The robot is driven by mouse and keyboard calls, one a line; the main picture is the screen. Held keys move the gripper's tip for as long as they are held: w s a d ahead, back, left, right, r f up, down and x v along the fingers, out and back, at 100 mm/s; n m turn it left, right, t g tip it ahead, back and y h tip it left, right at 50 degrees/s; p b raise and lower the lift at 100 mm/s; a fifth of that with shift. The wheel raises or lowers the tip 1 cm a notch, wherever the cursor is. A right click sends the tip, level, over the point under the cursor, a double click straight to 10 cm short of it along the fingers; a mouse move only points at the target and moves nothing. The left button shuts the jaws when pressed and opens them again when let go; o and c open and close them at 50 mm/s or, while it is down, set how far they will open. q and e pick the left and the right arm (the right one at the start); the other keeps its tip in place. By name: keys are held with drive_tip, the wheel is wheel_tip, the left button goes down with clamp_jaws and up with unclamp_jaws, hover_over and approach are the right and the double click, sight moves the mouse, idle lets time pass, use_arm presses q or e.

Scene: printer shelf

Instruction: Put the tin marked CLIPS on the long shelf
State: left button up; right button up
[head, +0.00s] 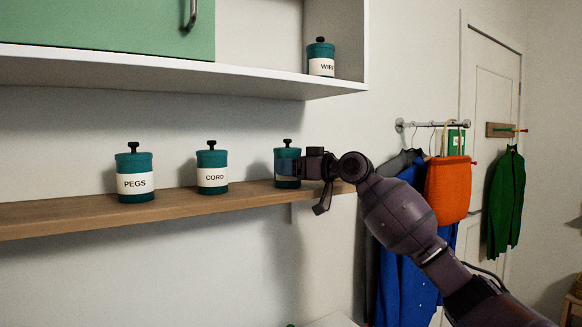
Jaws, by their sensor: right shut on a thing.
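A teal tin (286,154) with a black knob lid is at the right end of the long wooden shelf (70,213). My right gripper (301,166) is shut on this tin from the right and covers most of its label, so I cannot read the name. The tin is upright, its base at the shelf's level; I cannot tell whether it bears on the board. No visible label reads CLIPS. My left gripper is not in view.
On the long shelf stand the PEGS tin (134,174) and the CORD tin (212,168), left of the held tin. A WIPES-like tin (320,59) stands in the white upper cabinet (230,78). An orange bag (447,190) and clothes hang at the right.

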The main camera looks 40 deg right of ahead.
idle(0.3)
drive_tip(key=o, duration=0.9)
drive_tip(key=shift+f, duration=0.1)
drive_tip(key=shift+o, duration=0.2)
drive_tip(key=v, duration=1.2)
drive_tip(key=shift+r, duration=0.2)
